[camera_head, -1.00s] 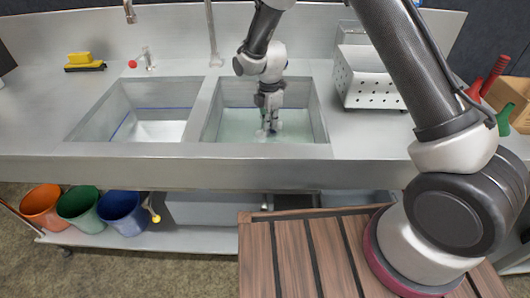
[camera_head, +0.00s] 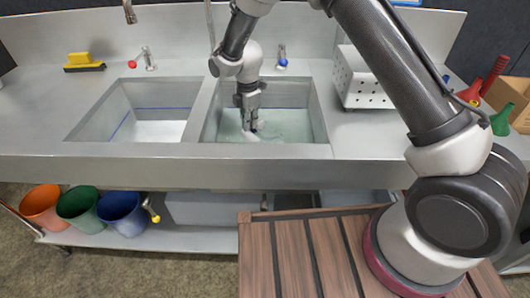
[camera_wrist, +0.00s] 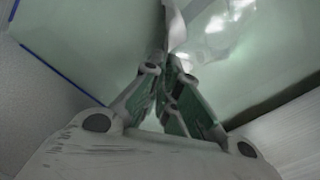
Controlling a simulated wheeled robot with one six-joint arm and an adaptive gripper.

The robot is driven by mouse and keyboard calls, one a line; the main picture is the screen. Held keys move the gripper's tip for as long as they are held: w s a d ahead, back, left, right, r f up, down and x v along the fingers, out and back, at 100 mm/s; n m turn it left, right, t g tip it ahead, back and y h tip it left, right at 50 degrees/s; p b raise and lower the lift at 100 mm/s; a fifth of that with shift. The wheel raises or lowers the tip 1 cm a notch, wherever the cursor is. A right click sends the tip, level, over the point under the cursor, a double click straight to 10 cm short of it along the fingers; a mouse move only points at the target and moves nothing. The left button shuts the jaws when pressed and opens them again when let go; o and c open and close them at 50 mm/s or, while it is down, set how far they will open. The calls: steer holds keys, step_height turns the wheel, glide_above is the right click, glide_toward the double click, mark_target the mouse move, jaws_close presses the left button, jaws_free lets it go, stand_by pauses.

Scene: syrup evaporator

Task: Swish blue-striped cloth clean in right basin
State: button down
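The right basin (camera_head: 322,112) holds pale greenish water. My gripper (camera_head: 250,128) reaches down into its left part, fingers at or in the water. In the wrist view my gripper's fingers (camera_wrist: 168,68) converge on a pale, whitish cloth (camera_wrist: 176,30), which trails beyond the fingertips in the water. A small whitish patch of the cloth (camera_head: 242,136) shows beside the fingertips in the head view. I cannot make out its blue stripes. The fingers hide much of it.
The left basin (camera_head: 88,125) has a blue line on its walls. A red-knobbed tap (camera_head: 149,60) and blue-knobbed tap (camera_head: 282,58) stand behind. A perforated white box (camera_head: 368,90) sits right of the right basin. Buckets (camera_head: 78,208) stand on the lower shelf.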

steer(key=s+d, duration=0.1)
steer(key=d, duration=1.1)
stand_by(1.5)
steer(key=shift+r, duration=0.1)
steer(key=a+r, duration=0.3)
steer(key=r, duration=1.4)
steer(key=a+r, duration=0.3)
steer(key=r, duration=1.5)
steer(key=shift+w+a, duration=0.3)
